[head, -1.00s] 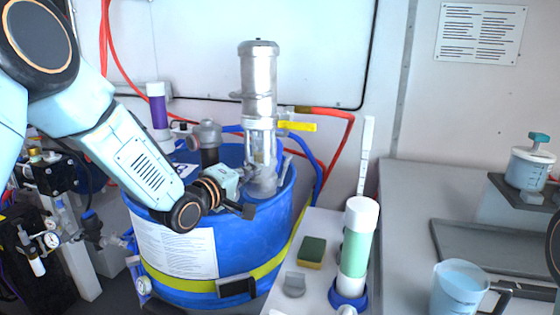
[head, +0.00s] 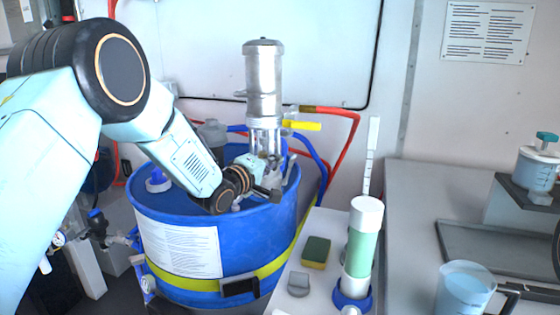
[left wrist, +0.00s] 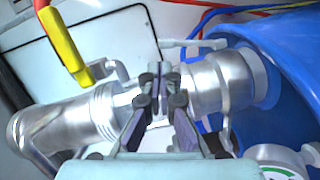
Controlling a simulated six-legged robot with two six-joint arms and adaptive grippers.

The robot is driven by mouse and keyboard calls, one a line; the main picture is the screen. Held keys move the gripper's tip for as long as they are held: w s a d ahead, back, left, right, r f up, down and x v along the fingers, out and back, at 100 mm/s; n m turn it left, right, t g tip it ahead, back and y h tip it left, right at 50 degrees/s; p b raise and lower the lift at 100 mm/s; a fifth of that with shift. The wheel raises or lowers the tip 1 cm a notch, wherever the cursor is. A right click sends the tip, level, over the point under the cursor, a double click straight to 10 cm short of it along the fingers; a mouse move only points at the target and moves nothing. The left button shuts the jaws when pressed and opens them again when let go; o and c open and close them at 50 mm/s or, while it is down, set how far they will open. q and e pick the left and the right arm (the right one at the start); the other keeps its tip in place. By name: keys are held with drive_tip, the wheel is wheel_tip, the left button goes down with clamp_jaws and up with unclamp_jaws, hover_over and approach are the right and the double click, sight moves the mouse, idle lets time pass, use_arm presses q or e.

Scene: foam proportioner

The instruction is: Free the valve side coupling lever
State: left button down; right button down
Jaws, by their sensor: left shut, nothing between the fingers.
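The silver pump tube (head: 263,80) stands upright on the blue drum (head: 180,215), with a metal coupling (left wrist: 205,85) at its foot. A thin lever (left wrist: 192,43) sticks out from the coupling on the same side as the yellow valve handle (left wrist: 62,45); it also shows right of the coupling in the head view (head: 290,165). Another lever (left wrist: 227,135) lies along the opposite side of the coupling. My left gripper (head: 272,192) is shut and empty in front of the coupling. Its fingertips (left wrist: 160,75) overlap the joint; I cannot tell whether they touch. My right gripper is out of view.
Red and blue hoses run behind the drum. A green-filled tube (head: 360,245), a sponge (head: 316,252) and a grey block (head: 298,284) stand on the white ledge to the right. A jug (head: 462,290) is on the grey counter.

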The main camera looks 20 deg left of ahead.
sight(289, 171)
use_arm(q)
drive_tip(key=x, duration=0.2)
drive_tip(key=shift+w+d, duration=0.15)
drive_tip(key=shift+w, duration=0.25)
